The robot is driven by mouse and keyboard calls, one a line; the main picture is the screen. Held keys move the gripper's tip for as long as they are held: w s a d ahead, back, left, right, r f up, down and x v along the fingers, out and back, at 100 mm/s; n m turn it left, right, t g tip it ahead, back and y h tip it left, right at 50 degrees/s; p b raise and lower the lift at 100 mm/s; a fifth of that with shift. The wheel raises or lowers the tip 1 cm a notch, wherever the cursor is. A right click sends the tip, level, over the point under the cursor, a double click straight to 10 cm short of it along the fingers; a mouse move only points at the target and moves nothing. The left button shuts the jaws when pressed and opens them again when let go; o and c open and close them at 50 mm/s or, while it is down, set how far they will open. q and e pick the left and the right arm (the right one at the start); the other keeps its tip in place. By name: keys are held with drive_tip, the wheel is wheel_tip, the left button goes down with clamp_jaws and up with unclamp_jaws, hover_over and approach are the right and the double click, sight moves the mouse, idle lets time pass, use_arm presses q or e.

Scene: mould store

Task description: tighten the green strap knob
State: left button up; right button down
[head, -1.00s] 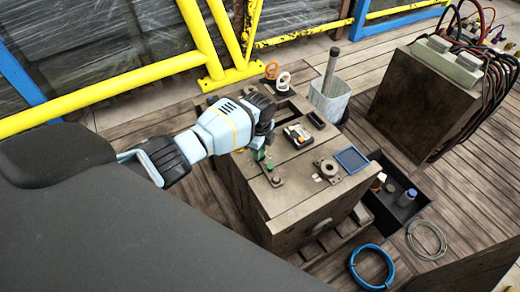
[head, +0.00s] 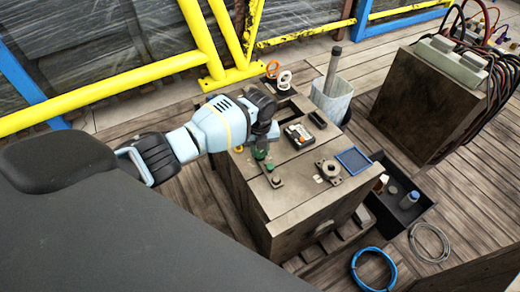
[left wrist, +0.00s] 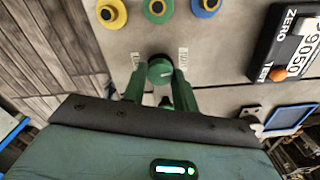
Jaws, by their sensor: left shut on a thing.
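The green strap knob (left wrist: 160,72) is a round green knob with a pale mark, standing on the crate top in the left wrist view. My left gripper (left wrist: 160,82) has its two green fingers on either side of the knob, shut on it. In the head view my left gripper (head: 261,152) reaches down to the near left part of the crate top; the arm partly hides the knob there. My right gripper is not in view.
Yellow (left wrist: 111,13), green (left wrist: 157,8) and blue (left wrist: 205,5) round fittings stand in a row beside the knob. The crate top (head: 290,185) also carries a meter (head: 298,136), a round flange (head: 329,170) and a blue-framed panel (head: 353,160). A dark bin (head: 405,212) stands right.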

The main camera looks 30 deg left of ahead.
sight(260, 153)
use_arm(q)
drive_tip(key=shift+f+m, duration=0.1)
drive_tip(key=shift+m, duration=0.9)
drive_tip(key=o, duration=1)
drive_tip(key=shift+c, duration=0.2)
wheel_tip(260, 153, up, 6)
drive_tip(key=shift+r+p, duration=0.25)
drive_tip(key=shift+p, duration=0.1)
drive_tip(key=shift+r, duration=0.75)
